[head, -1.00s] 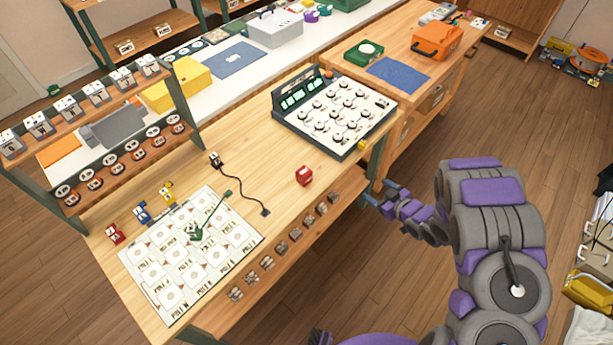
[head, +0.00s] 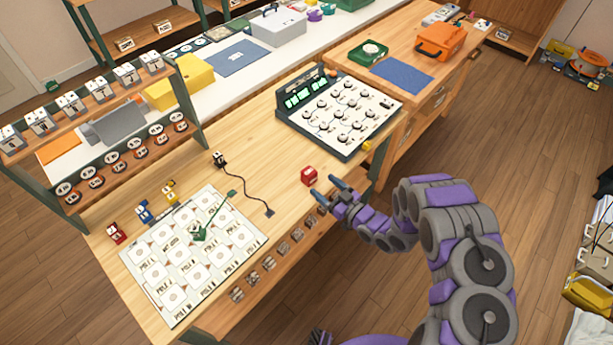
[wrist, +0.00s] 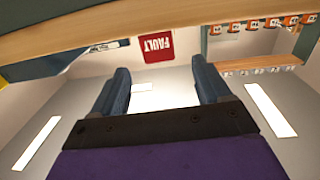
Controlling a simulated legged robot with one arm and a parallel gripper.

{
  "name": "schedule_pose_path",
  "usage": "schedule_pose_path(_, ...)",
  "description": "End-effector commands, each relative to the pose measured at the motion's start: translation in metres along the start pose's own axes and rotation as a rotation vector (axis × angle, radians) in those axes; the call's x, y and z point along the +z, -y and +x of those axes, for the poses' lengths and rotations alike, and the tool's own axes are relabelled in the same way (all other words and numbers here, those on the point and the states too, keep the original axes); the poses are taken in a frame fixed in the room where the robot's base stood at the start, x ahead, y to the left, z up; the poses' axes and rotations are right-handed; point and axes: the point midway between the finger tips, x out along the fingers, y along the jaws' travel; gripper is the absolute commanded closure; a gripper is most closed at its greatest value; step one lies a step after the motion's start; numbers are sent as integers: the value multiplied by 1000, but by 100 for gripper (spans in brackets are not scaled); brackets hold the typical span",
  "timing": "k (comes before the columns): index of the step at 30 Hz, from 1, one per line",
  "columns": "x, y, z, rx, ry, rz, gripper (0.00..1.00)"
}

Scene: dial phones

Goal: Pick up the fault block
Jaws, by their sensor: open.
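The fault block (head: 309,176) is a small red block on the wooden bench, near its front edge. In the wrist view the fault block (wrist: 158,47) shows its red face with white "FAULT" lettering, upside down, just beyond the fingers. My gripper (head: 328,188) is open and empty at the bench's front edge, close to the block on its right and near side. In the wrist view the two blue fingers of my gripper (wrist: 162,82) stand apart with the block ahead of the gap between them. I cannot tell whether a finger touches it.
A dial console (head: 340,112) stands behind the block. A card board (head: 180,255) with a green pointer lies at left, and a black cable (head: 243,186) runs between. Small red, blue and yellow blocks sit beyond the board. The bench around the fault block is clear.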

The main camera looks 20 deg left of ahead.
Motion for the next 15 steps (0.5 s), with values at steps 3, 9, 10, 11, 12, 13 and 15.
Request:
schedule_pose_path(3, 0, 0, 20, -3, -3, 0, 23)
schedule_pose_path(9, 0, -1, 36, -1, 0, 3, 23)
schedule_pose_path(10, 0, -1, 37, 0, 1, 3, 23)
schedule_pose_path(11, 0, 0, 39, 0, 1, 2, 23)
schedule_pose_path(12, 1, 0, 41, 0, 2, 1, 23)
schedule_pose_path(13, 1, 0, 43, 0, 2, 1, 23)
schedule_pose_path(15, 1, 1, 50, -1, 1, -1, 23)
